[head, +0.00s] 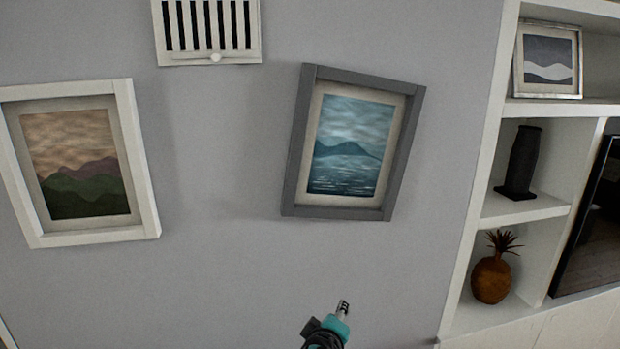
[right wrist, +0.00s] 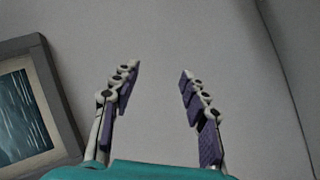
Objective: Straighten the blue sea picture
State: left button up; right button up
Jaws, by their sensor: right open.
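The blue sea picture (head: 349,145), in a grey frame, hangs on the wall right of centre in the head view. It is tilted clockwise: its top edge slopes down to the right. In the right wrist view part of its frame (right wrist: 58,105) shows at the left edge. My right gripper (head: 343,306) is below the picture in the head view, apart from it. In the right wrist view its two fingers (right wrist: 160,68) are spread with only bare wall between them. My left gripper is not in view.
A white-framed hill picture (head: 142,170) hangs to the left. A white vent (head: 213,58) is above. A white shelf unit (head: 525,208) on the right holds a small framed picture (head: 548,62), a dark vase (head: 523,160) and a pineapple ornament (head: 491,279). The wall around the blue picture is clear.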

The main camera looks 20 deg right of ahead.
aim_at(310, 214)
jog(key=w+a+r+n+t+h+p, duration=0.1)
jog(key=w+r+n+p, duration=0.15)
jog(key=r, duration=0.35)
jog(key=w+a+r+n+t+p, duration=0.1)
jog(key=w+a+r+t+p, duration=0.2)
jog(key=r, duration=0.4)
jog(key=w+r+n+h+p, duration=0.1)
jog(key=w+r+p, duration=0.25)
jog(key=r, duration=0.25)
jog(key=x, duration=0.8)
jog(key=shift+w+a+f, duration=0.1)
jog(key=shift+w+a, duration=0.05)
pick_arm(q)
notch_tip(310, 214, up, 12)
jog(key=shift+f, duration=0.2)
